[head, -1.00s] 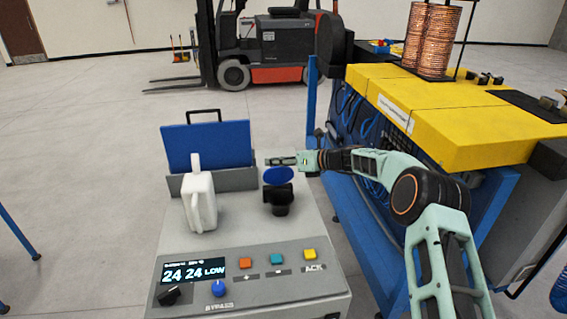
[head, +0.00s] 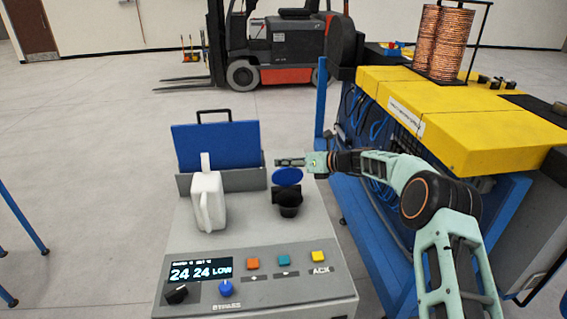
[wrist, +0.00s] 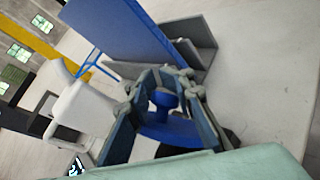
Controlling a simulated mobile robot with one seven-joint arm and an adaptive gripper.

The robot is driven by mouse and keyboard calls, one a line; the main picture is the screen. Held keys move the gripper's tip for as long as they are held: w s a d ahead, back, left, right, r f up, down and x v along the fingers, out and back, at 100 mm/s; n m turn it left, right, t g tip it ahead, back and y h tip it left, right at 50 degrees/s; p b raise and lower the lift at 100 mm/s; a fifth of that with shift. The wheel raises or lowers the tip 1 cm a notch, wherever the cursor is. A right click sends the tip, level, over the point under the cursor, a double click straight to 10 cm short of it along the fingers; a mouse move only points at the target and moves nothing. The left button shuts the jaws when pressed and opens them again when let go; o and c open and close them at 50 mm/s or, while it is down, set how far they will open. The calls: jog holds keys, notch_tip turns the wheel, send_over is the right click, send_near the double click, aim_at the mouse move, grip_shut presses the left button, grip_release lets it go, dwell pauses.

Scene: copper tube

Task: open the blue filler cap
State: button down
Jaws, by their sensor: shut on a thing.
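The blue filler cap (head: 287,176) is a round disc above the black filler neck (head: 289,210) on the grey console. It looks tilted, and I cannot tell exactly how far it stands off the neck. My gripper (head: 282,162) is at the cap's far upper side, reaching in from the right. In the wrist view my gripper (wrist: 167,84) has its fingers on both sides of the cap's blue knob (wrist: 165,99), shut on it. The cap's disc (wrist: 178,131) shows below the knob. The neck is mostly hidden there.
A white jug (head: 207,205) stands on the console left of the neck. Behind it is a blue panel (head: 216,146) in a grey holder (head: 240,180). The control panel (head: 262,285) is in front. A yellow-topped machine (head: 440,120) stands close on the right, beside my arm.

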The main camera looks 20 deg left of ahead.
jog(key=shift+w+d+f, duration=0.25)
jog(key=shift+d+f, duration=0.3)
jog(key=shift+f, duration=0.3)
jog(key=c, duration=1.8)
grip_release()
jog(key=shift+w+d+f, duration=0.1)
jog(key=shift+w, duration=0.05)
jog(key=shift+o, duration=0.4)
jog(key=shift+a+r, duration=0.3)
jog(key=w+d+r+p, duration=0.1)
jog(key=d+r+p, duration=0.3)
jog(key=d+r, duration=0.4)
jog(key=shift+w+d+p, duration=0.15)
jog(key=shift+d+p, duration=0.15)
jog(key=shift+d, duration=0.4)
